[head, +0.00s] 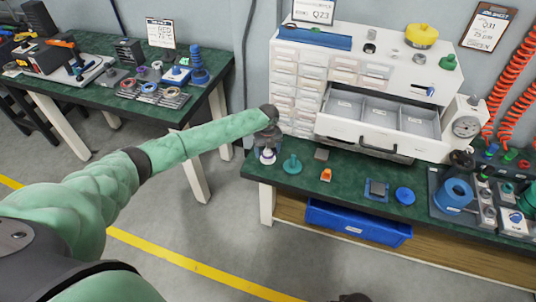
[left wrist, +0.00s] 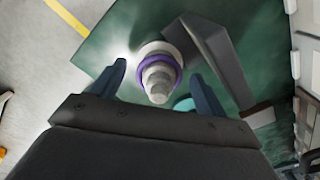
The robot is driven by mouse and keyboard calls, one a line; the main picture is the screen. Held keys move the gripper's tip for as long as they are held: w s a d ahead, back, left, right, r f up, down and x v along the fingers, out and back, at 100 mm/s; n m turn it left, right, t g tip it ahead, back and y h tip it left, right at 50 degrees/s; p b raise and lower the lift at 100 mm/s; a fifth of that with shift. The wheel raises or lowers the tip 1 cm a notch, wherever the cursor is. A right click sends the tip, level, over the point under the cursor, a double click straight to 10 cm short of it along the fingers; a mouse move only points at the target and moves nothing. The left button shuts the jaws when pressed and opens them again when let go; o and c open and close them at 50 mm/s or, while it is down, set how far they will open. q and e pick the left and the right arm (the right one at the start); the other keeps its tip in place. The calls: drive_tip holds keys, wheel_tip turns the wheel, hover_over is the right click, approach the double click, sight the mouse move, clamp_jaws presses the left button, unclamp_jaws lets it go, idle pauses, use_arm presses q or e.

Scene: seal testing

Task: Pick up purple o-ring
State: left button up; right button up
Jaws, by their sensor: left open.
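The purple o-ring (left wrist: 160,55) sits around a pale grey stepped post in the left wrist view, above a white base. In the head view the post's white lower part (head: 267,155) stands at the left end of the green bench, mostly hidden by my gripper. My left gripper (left wrist: 160,78) is open, with one finger on each side of the post and ring. In the head view the left gripper (head: 268,138) is directly over the post. I cannot tell whether the fingers touch the ring.
A teal stand (head: 292,164) is close by on the right. The white drawer cabinet (head: 345,68) stands behind, with an open drawer (head: 380,118). An orange piece (head: 326,175) and a blue disc (head: 405,195) lie farther right. Another bench (head: 130,95) is at the left.

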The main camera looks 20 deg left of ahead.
use_arm(q)
drive_tip(key=shift+c, duration=0.4)
drive_tip(key=c, duration=1)
drive_tip(key=shift+r, duration=0.1)
drive_tip(key=shift+c, duration=0.2)
